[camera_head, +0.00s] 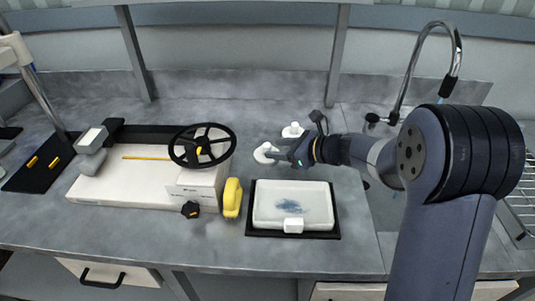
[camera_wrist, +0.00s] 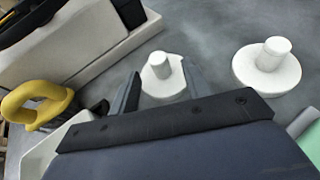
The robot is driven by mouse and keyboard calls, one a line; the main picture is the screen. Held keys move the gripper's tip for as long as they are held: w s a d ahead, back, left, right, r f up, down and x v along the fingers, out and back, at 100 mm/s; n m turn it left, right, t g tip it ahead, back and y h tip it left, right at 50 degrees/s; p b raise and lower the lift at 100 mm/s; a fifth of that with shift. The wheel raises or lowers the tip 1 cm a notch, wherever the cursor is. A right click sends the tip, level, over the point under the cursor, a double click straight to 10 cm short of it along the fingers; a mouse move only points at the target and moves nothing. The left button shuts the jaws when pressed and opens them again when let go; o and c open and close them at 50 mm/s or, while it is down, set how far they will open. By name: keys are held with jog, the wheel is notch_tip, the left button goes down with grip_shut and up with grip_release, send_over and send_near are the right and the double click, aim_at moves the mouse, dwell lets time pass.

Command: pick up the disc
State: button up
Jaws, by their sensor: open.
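Two white knobbed pieces stand on the grey counter. The nearer piece (camera_head: 265,153) has a round base with a short knob; in the wrist view this piece (camera_wrist: 160,80) lies between my finger tips and its base edge looks pointed. The other piece (camera_head: 293,130) stands behind it; in the wrist view this round disc (camera_wrist: 267,72) with a thick knob is to the right, outside my fingers. I cannot tell which one is the disc named. My gripper (camera_head: 272,156) is open and low, fingers either side of the nearer piece (camera_wrist: 160,92); contact is unclear.
A black handwheel (camera_head: 202,146) stands on a long white machine (camera_head: 100,188) at left. A yellow handle-like piece (camera_head: 231,198) and a white tray (camera_head: 262,217) on a black mat lie in front. A faucet (camera_head: 455,60) and sink are at right.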

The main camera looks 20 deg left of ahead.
aim_at(267, 148)
jog(key=x, duration=0.4)
jog(key=shift+w+a, duration=0.1)
jog(key=shift+a, duration=0.2)
grip_shut()
